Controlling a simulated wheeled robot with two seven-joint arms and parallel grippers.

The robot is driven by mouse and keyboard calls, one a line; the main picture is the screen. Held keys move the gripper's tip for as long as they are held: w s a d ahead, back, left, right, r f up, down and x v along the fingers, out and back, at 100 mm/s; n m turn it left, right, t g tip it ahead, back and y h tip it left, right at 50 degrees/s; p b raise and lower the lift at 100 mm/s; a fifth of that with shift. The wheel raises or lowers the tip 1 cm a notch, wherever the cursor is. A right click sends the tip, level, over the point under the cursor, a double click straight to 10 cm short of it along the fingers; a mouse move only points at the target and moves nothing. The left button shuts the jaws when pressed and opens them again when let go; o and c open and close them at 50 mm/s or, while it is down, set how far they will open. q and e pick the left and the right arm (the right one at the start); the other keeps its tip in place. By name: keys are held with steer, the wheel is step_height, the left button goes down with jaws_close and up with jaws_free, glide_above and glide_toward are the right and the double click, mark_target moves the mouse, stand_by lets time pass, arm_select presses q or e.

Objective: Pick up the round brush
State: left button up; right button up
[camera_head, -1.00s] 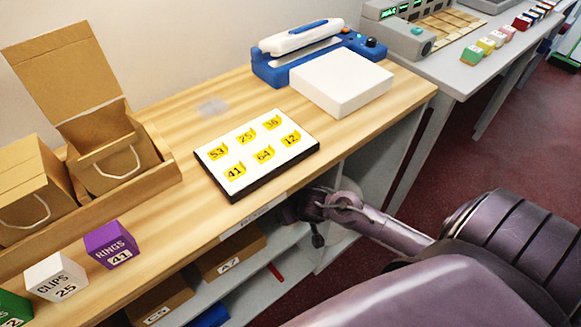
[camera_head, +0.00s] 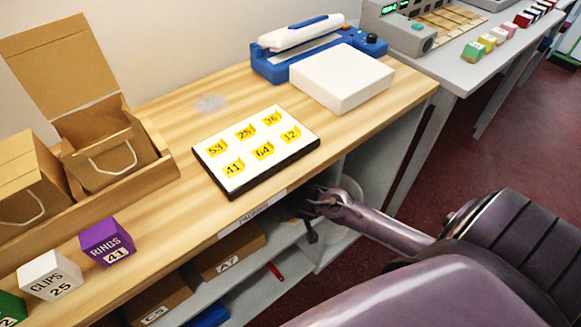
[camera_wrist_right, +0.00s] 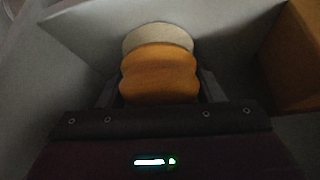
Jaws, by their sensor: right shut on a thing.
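In the right wrist view, an orange, wavy-edged piece (camera_wrist_right: 158,75) with a pale round end (camera_wrist_right: 158,37) sits between my fingers; it appears to be the round brush. My right gripper (camera_wrist_right: 159,84) is shut on it, one finger at each side. No bristles can be made out in the dim light. In the head view, my right arm reaches in under the counter's front edge, and its gripper (camera_head: 312,203) is at the shelf opening. The brush cannot be made out there. My left gripper is not in view.
The wooden counter (camera_head: 170,240) lies above and close to my right gripper. Grey walls (camera_wrist_right: 245,35) and a brown box (camera_wrist_right: 295,55) surround it in the wrist view. A numbered board (camera_head: 240,190) and a white box (camera_head: 342,78) stand on the counter. Shelf boxes (camera_head: 230,258) are left.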

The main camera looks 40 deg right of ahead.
steer(key=shift+r, duration=0.15)
